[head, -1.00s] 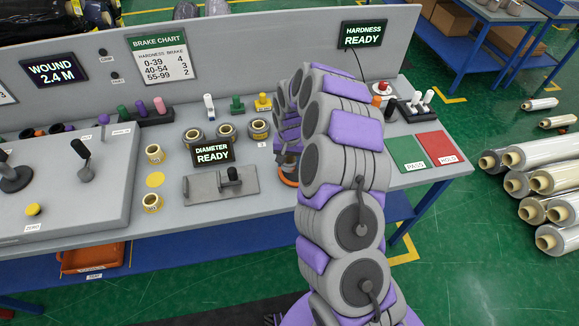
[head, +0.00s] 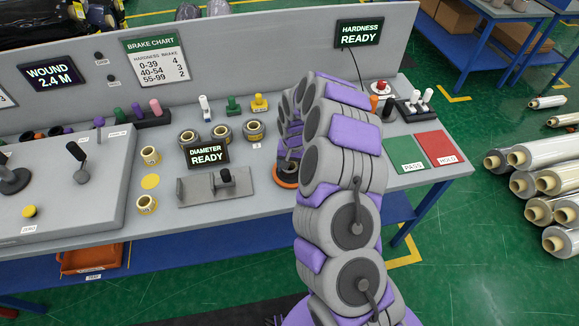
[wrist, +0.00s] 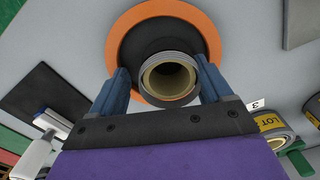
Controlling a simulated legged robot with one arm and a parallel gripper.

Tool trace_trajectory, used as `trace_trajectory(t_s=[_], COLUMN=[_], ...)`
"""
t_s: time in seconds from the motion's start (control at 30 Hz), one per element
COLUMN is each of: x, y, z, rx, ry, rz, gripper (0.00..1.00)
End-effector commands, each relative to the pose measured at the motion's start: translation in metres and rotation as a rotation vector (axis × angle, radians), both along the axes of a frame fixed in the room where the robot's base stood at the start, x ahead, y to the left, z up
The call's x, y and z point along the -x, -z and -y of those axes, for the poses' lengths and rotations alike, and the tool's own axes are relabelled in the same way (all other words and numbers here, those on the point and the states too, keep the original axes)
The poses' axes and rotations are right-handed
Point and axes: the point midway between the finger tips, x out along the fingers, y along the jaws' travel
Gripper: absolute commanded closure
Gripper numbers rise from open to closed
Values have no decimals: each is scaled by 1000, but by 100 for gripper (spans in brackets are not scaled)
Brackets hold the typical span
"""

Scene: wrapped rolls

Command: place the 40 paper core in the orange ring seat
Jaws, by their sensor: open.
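The orange ring seat (wrist: 122,40) shows at the top of the wrist view, with a dark inner part. It also shows in the head view (head: 286,184), low beside my arm. A round hollow piece (wrist: 187,62), grey-rimmed with a tan inside, stands over the seat's dark middle. It appears to be the paper core; no number is readable on it. My gripper (wrist: 164,72) is open, with one blue finger on each side of this piece. Contact with the fingers cannot be told, nor how deeply the piece sits. My arm hides much of this area in the head view.
Two small yellow cores (head: 149,155) (head: 147,204) stand left, with a bare yellow spot (head: 151,181) between them. The diameter display (head: 207,154) and a grey fixture (head: 216,188) are left of the seat. Several rolls (head: 254,131) stand behind. Green and red pads (head: 407,153) lie right.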

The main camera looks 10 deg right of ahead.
Motion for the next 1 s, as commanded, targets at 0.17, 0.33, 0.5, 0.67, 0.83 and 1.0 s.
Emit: trace_trajectory(t_s=[0.17,0.33,0.5,0.67,0.83,1.0], x=[0,0,0,0,0,-1], y=[1,1,1,1,0,-9], z=[-3,-4,-2,-1,-2,-3], rx=[8,9,7,4,8,7], ry=[-1,-2,-2,-2,-1,-1], rz=[-3,-3,-2,-3,-3,0], gripper=[20,20,20,20,20,20])
